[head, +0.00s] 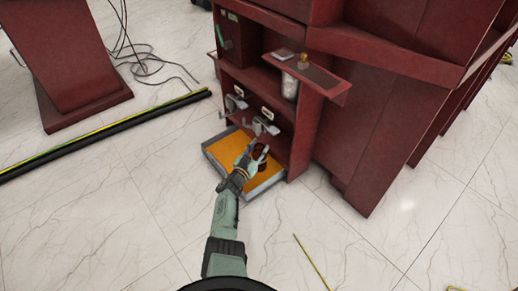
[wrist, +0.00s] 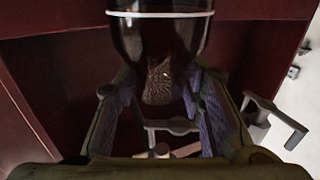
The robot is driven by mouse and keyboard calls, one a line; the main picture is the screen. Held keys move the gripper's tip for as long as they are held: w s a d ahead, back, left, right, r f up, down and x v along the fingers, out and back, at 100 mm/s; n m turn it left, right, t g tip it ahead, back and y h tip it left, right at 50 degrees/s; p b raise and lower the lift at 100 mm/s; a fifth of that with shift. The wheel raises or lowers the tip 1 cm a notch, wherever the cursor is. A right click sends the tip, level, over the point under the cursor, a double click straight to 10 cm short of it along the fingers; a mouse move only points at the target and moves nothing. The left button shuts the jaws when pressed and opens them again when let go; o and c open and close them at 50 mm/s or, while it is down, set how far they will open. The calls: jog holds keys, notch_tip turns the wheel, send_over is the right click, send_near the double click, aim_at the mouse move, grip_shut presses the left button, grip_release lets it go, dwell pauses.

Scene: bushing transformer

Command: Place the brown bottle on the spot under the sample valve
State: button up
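The brown bottle (wrist: 160,50) is dark and glossy, with a pale ring. In the wrist view it fills the top middle, between the two fingers of my gripper (wrist: 160,85), which press against its sides. In the head view the bottle (head: 263,151) is a small dark shape at my gripper (head: 259,157), over the orange tray (head: 228,147). Grey valve fittings (head: 266,126) sit on the cabinet front just above and behind the gripper. Metal handles (wrist: 272,118) also show in the wrist view. The bottle's base and the exact spot beneath it are hidden.
The red transformer cabinet (head: 370,120) rises behind and right of the tray. A shelf (head: 318,76) juts out above, near a white container (head: 290,86). Dark pipes (head: 100,135) and cables (head: 150,62) lie on the floor at left. The front floor is mostly clear.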

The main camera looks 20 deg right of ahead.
jog(key=shift+o, duration=1.1)
jog(key=shift+r, duration=0.25)
jog(key=p+v, duration=0.8)
jog(key=v, duration=0.4)
jog(key=shift+f, duration=0.1)
